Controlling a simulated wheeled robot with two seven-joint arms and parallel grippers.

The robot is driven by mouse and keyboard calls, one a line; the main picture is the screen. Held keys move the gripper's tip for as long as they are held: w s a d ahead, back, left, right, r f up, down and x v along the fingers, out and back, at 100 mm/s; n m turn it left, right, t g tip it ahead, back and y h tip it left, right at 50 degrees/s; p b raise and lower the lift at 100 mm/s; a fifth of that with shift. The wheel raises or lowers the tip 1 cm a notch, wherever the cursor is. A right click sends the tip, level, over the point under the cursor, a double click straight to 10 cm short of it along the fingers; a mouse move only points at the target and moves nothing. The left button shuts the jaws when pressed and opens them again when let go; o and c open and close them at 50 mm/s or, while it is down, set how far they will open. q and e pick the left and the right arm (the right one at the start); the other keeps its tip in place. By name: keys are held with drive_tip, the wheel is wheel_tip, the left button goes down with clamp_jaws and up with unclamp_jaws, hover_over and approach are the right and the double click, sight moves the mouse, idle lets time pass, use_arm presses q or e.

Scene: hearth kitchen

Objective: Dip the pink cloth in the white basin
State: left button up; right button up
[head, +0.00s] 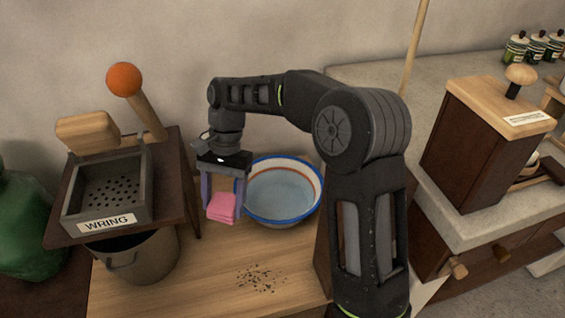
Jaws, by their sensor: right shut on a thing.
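The pink cloth (222,208) is a small folded bundle in the head view. My right gripper (222,206) is shut on it, pointing down, and holds it at the left side of the basin. The white basin (284,219) has a blue rim and a red inner band, with pale water (283,192) inside. It stands on the wooden counter against the wall. The cloth shows in front of the basin's left rim; its exact height above the counter is hard to tell. My left gripper does not show.
A perforated wringing tray labelled WRING (107,224) stands left on a dark stand, with an orange-knobbed lever (125,80). A metal bucket (148,258) sits below. Dark crumbs (262,278) lie on the counter (200,290). A wooden box (480,150) stands right.

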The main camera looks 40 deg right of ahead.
drive_tip(key=d+m+t+p, duration=0.5)
drive_tip(key=d+m+p, duration=1)
drive_tip(key=d+p, duration=0.2)
drive_tip(key=shift+w+d+r+m+t, duration=0.15)
drive_tip(key=shift+w+r+m+t, duration=0.15)
drive_tip(key=shift+t, duration=0.1)
drive_tip(key=shift+f, duration=0.2)
drive_tip(key=shift+f+b, duration=4.85)
drive_tip(key=shift+f, duration=1.55)
